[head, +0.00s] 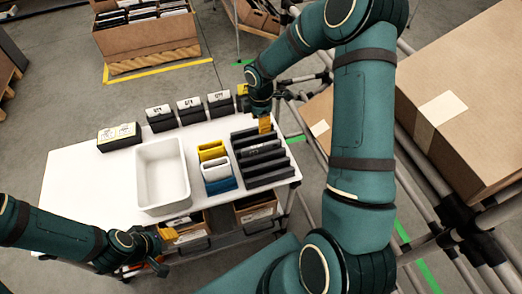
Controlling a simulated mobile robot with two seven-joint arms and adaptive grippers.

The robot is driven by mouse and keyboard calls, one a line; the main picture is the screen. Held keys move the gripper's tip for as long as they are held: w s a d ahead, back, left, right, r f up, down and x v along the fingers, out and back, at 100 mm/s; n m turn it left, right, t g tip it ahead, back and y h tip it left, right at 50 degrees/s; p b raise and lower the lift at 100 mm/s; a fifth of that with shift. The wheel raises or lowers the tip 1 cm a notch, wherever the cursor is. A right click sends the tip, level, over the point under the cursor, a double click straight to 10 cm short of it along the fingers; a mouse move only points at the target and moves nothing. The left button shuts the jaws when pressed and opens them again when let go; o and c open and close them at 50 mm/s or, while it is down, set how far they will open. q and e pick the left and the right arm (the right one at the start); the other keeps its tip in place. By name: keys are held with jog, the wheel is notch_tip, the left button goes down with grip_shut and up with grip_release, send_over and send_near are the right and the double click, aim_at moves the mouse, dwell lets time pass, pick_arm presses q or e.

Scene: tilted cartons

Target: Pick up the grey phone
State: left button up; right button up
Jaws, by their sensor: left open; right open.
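A stand with several dark slots (268,178) sits at the right end of the white table. A flat dark grey item (262,148) lies in one of its upper slots; it may be the grey phone, but it is too small to be sure. Left of the stand, a yellow item (212,150), a light grey one (215,171) and a blue one (221,186) sit in a column. My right gripper (254,107) is open, just above the stand's far end, apart from the dark grey item. My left gripper (164,250) is open and empty at the table's front edge.
A white bin (163,173) stands mid-table. Several black boxes (160,117) line the back edge. Cartons (257,212) sit on a shelf below the front edge. A large carton (465,95) on a rack is at right. The table's left part (90,185) is clear.

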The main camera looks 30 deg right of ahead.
aim_at(261, 145)
notch_tip(261, 145, down, 13)
jog(key=shift+f+b, duration=0.2)
jog(key=shift+b, duration=0.7)
grip_shut()
